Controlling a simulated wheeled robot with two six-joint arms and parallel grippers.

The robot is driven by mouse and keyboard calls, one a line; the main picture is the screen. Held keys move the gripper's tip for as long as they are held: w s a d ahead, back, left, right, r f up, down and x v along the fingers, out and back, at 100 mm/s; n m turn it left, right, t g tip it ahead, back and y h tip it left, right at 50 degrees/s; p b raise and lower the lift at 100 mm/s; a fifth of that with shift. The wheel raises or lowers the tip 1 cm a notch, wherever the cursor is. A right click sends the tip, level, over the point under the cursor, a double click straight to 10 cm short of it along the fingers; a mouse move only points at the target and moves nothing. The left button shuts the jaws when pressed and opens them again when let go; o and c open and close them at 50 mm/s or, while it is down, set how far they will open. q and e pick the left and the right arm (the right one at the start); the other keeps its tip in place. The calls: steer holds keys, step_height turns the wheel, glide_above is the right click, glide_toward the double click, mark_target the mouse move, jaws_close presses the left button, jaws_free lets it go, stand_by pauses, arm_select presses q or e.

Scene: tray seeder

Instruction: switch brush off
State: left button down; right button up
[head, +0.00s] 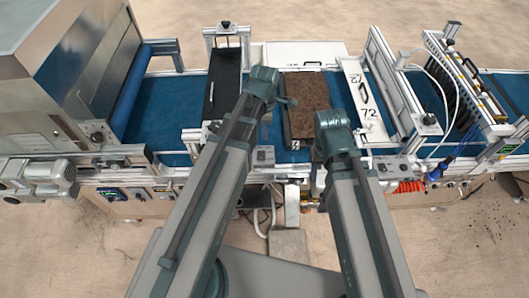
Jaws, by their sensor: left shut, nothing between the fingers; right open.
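Small control panels with dials (112,194) sit on the front side of the machine at the lower left. Which of them is the brush switch is too small to tell. A black panel under a metal bridge (226,85) spans the belt; I cannot tell whether the brush is there. My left gripper (289,101) is over the belt, by the left side of the soil tray, with its fingers shut and empty. My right gripper (327,150) is over the front right part of the tray; its fingers are mostly hidden under my wrist, and it is open. Both are well right of the panels.
A dark soil-filled tray (307,92) lies on the blue conveyor belt (178,95). A white plate marked 72 (366,110) stands right of it. A steel housing (85,60) is at the left, a motor (50,178) below it. A nozzle row (466,78) is at the right.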

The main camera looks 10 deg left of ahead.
mark_target(265, 160)
arm_select(q)
steer(key=shift+f, duration=0.15)
step_height(265, 160, down, 14)
steer(key=b, duration=1.4)
steer(key=shift+s, duration=0.1)
steer(key=shift+s+f+t+b, duration=0.2)
steer(key=shift+t+b, duration=0.1)
steer(key=shift+b, duration=0.05)
steer(key=shift+w+r, duration=0.15)
steer(key=shift+w, duration=0.1)
